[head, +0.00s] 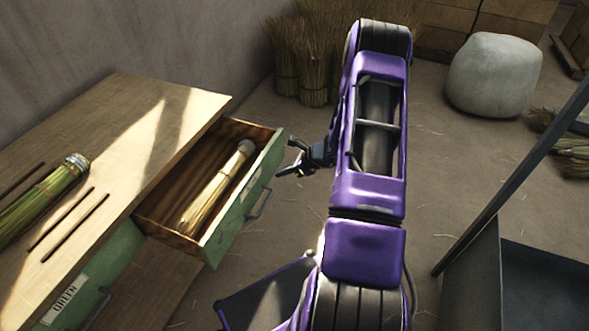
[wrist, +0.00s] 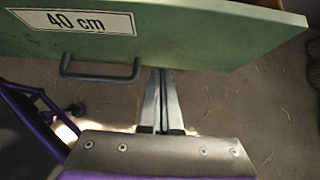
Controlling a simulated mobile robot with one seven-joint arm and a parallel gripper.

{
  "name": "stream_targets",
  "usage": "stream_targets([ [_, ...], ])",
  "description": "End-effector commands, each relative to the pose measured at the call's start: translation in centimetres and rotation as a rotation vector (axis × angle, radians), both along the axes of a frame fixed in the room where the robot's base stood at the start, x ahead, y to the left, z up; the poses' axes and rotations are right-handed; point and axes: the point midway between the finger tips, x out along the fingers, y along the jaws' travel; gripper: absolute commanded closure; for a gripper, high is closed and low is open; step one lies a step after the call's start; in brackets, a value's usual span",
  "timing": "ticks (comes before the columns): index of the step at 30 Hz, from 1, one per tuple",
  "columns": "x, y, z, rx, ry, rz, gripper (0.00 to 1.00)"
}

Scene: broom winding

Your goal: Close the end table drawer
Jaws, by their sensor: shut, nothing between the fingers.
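The end table (head: 125,105) stands at the left in the head view, with a wooden top. Its upper drawer (head: 240,205) is pulled open, with a green front and a dark handle (head: 260,204). A bundle of straw (head: 215,190) lies in the drawer. My gripper (head: 284,172) is at the right of the drawer front, near its far end. In the wrist view the shut, empty fingers (wrist: 162,80) point at the green drawer front (wrist: 215,35), right of the handle (wrist: 100,72) and a "40 cm" label (wrist: 72,21). Whether the fingertips touch the front I cannot tell.
A straw bundle (head: 42,200) and thin sticks lie on the tabletop. Upright straw bundles (head: 310,60) and a grey stone (head: 494,75) stand behind. Open floor lies right of the drawer.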

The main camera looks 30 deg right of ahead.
Motion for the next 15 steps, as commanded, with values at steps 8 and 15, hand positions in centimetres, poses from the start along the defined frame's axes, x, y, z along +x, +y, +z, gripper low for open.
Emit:
stream_targets([
  [8, 2.2, 1.5, 0.3, -0.002, -0.002, 0.000, 1.00],
  [15, 2.3, 1.6, 0.2, -0.001, -0.002, -0.001, 1.00],
])
